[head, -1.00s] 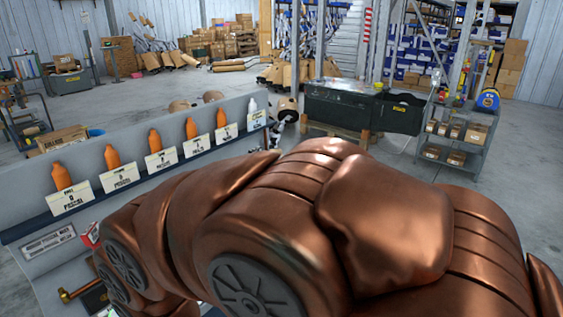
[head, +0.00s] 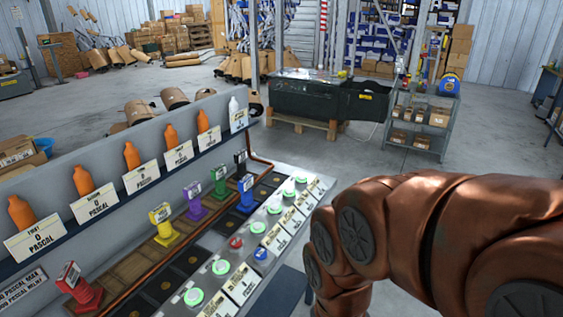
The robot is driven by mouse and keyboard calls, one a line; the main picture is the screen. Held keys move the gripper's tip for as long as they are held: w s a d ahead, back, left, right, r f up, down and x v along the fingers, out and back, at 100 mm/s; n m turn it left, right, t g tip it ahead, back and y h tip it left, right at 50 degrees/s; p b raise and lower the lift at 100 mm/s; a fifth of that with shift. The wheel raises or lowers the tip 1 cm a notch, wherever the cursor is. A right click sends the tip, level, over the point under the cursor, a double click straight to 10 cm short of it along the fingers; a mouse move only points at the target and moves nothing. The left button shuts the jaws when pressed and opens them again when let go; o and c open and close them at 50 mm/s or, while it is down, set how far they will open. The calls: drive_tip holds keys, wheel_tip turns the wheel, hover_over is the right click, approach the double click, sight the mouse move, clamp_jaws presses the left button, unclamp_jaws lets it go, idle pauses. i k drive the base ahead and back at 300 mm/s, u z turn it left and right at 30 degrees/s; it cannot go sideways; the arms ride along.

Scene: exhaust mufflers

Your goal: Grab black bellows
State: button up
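The black bellows (head: 240,165) stands upright at the far end of a row of coloured bellows on the console, with a small white label at its top. The blue bellows (head: 246,194) is just in front of it, and the green bellows (head: 219,182) is to its left. My copper-coloured arm fills the lower right of the head view, right of the console and apart from the black bellows. My gripper is not in view.
Purple (head: 195,203), yellow (head: 163,226) and red (head: 80,290) bellows stand nearer along the console. Lit buttons (head: 257,227) line its front. Orange bottles (head: 132,157) stand on the ledge behind. A grey shelf cart (head: 422,125) and black bench (head: 318,98) stand beyond; floor between is clear.

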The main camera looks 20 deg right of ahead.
sight(239, 157)
drive_tip(key=z, duration=1.6)
drive_tip(key=i, duration=0.85)
drive_tip(key=u, duration=2.7)
drive_tip(key=i, duration=0.5)
drive_tip(key=z, duration=0.05)
